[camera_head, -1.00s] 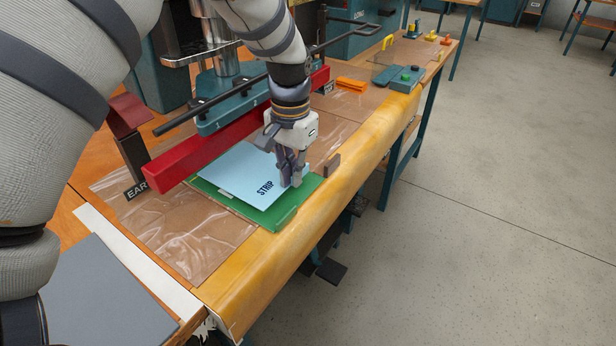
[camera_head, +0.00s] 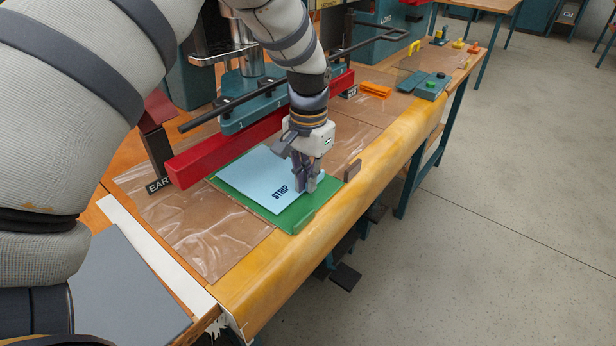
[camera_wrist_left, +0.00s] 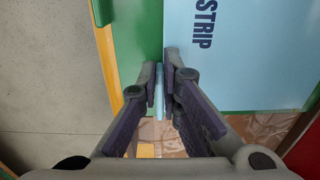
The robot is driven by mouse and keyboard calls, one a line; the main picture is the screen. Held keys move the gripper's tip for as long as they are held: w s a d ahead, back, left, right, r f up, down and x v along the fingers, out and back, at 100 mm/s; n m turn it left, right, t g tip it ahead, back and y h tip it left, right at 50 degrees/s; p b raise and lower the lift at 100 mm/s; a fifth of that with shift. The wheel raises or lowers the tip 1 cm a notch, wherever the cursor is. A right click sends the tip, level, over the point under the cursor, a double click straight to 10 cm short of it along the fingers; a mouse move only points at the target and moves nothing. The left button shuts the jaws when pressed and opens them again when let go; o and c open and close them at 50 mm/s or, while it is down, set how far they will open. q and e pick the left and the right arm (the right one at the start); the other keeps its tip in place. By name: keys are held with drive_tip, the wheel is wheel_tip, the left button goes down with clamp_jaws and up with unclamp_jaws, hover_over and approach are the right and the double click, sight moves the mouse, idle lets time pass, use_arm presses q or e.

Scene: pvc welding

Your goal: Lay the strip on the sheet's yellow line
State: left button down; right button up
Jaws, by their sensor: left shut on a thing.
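The strip (camera_head: 262,176) is a light blue flat piece marked "STRIP". It lies over the green sheet (camera_head: 299,221), whose green border shows around it. In the left wrist view the strip (camera_wrist_left: 250,60) fills the upper right, with green (camera_wrist_left: 140,45) to its left. My left gripper (camera_head: 308,187) is at the strip's right end, fingers pointing down. In the wrist view its fingers (camera_wrist_left: 168,95) are closed on a narrow light blue part at the strip's edge. I see no yellow line on the sheet. I cannot tell whether the strip touches the sheet. My right gripper is not in view.
A red bar (camera_head: 200,160) under a teal press (camera_head: 250,105) runs behind the sheet. Clear film (camera_head: 195,225) covers the bench to the left. A small brown block (camera_head: 352,170) stands right of the gripper. A teal button box (camera_head: 431,86) is farther back.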

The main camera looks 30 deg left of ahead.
use_arm(q)
drive_tip(key=shift+f, duration=0.15)
drive_tip(key=shift+a, duration=0.1)
idle(0.5)
drive_tip(key=c, duration=1.7)
unclamp_jaws()
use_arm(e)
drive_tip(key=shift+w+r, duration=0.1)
use_arm(q)
drive_tip(key=shift+d+r+p, duration=0.25)
drive_tip(key=shift+r, duration=0.7)
drive_tip(key=shift+d+r+p, duration=0.2)
drive_tip(key=shift+d+r, duration=0.05)
drive_tip(key=shift+r, duration=0.65)
drive_tip(key=d+r, duration=0.2)
drive_tip(key=d, duration=0.6)
drive_tip(key=shift+s+r, duration=0.35)
drive_tip(key=shift+r, duration=0.05)
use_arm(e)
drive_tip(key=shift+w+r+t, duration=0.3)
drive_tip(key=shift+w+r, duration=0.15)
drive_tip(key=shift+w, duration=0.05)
